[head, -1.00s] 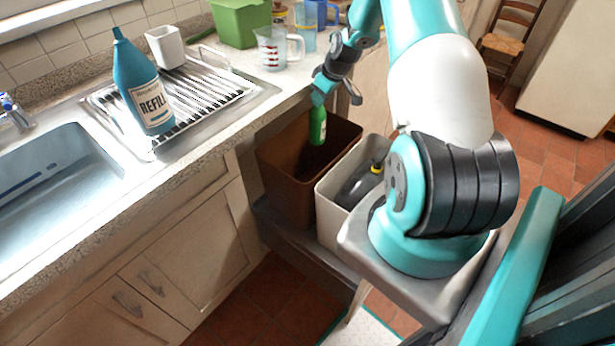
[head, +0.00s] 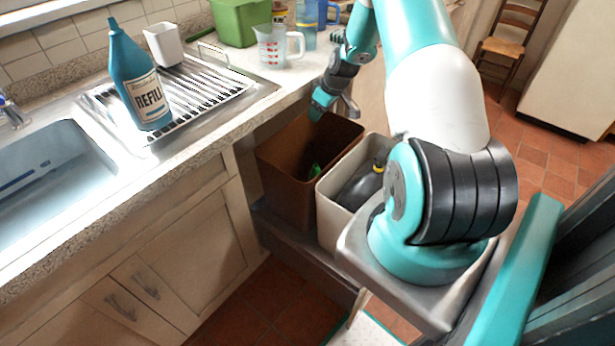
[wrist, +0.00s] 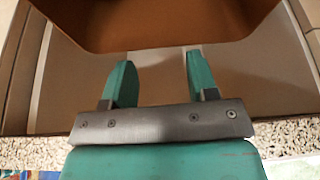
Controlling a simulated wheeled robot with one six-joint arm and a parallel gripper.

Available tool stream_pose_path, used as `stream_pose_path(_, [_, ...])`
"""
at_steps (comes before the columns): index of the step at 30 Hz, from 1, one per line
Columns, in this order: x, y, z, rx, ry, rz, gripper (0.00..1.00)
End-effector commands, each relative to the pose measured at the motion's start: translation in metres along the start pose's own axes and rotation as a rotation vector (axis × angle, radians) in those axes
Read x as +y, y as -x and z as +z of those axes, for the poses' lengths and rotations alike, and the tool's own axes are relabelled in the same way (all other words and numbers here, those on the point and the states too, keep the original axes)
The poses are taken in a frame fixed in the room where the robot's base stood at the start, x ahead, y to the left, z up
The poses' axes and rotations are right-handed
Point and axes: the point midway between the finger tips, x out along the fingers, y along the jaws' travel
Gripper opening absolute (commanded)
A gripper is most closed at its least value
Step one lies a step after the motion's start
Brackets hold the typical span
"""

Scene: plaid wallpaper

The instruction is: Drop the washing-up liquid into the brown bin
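The brown bin (head: 283,182) stands below the worktop edge, left of a cream bin. A small part of the green washing-up liquid bottle (head: 314,171) shows inside the brown bin; the rest is hidden by the bin wall. My gripper (head: 330,112) is above the back of the brown bin, apart from the bottle. In the wrist view my gripper's two teal fingers (wrist: 155,82) are spread with nothing between them. The brown bin (wrist: 150,35) fills the top of that view, and the bottle is not visible there.
The cream bin (head: 327,212) beside the brown one holds a dark bottle with a yellow cap (head: 362,185). A blue REFILL bottle (head: 138,85) stands on the draining rack (head: 200,92). A measuring jug (head: 271,48) and green tub (head: 238,22) stand on the worktop.

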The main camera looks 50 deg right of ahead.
Motion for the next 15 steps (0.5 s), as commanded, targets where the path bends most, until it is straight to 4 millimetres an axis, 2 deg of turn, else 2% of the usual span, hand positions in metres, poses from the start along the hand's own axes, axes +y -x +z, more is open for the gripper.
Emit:
stream_pose_path(8, [0.001, 0.007, 0.000, 0.001, 0.000, 0.002, 0.53])
stream_pose_path(11, [0.001, 0.021, -0.001, 0.002, 0.000, 0.003, 0.53])
stream_pose_path(15, [0.001, 0.054, -0.001, 0.003, -0.001, 0.004, 0.53])
